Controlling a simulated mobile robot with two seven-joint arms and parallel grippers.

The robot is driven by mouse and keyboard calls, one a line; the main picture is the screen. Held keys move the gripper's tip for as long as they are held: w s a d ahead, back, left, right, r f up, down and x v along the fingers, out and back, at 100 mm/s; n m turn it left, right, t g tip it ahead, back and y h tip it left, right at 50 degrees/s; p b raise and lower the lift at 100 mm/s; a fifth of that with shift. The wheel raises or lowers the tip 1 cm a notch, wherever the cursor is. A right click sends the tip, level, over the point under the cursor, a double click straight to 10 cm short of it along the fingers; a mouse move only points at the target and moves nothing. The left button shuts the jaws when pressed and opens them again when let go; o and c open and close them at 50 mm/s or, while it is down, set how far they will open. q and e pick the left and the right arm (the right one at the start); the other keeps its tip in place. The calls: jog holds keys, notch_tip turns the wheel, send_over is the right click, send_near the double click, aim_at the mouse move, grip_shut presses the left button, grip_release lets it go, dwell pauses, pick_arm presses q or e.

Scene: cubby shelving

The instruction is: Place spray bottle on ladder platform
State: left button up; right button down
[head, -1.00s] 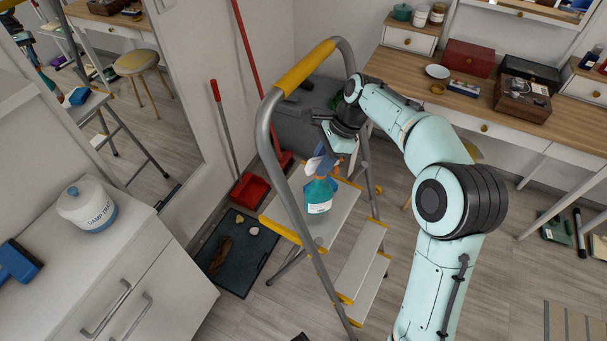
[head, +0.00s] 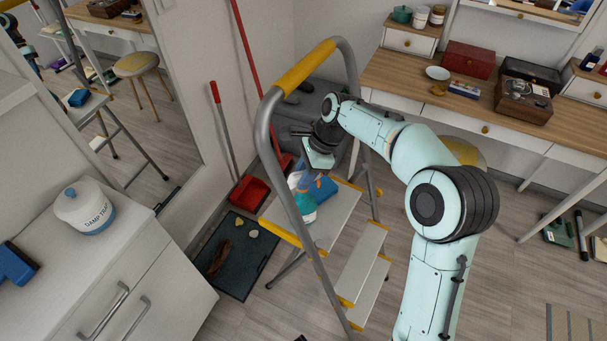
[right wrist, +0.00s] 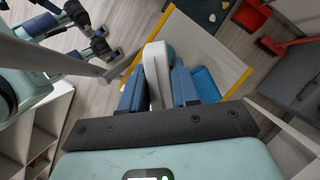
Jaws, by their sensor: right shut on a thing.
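The spray bottle (head: 306,206), teal with a white label and a blue upper part, hangs upright below my right gripper (head: 311,172). That gripper is shut on its top. The bottle overlaps the ladder platform (head: 336,217) near its left yellow edge; I cannot tell whether its base touches. In the right wrist view, the bottle's pale top (right wrist: 156,75) sits between the blue fingers and hides its lower part. What looks like my left gripper (right wrist: 92,32) shows at the upper left there, its opening unclear.
A blue block (head: 323,189) lies on the platform beside the bottle. The ladder's grey rail (head: 283,178) with a yellow grip (head: 306,66) arches close to my right arm. A red dustpan (head: 249,193) and a dark tray (head: 236,255) are on the floor to the left.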

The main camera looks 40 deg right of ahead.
jog(key=shift+f, duration=0.1)
jog(key=c, duration=0.8)
grip_release()
jog(key=shift+c, duration=0.2)
jog(key=p+v, duration=0.1)
jog(key=v, duration=0.6)
jog(key=shift+r+p, duration=0.35)
jog(key=shift+r, duration=0.05)
jog(key=shift+d+f, duration=0.1)
jog(key=shift+d, duration=0.05)
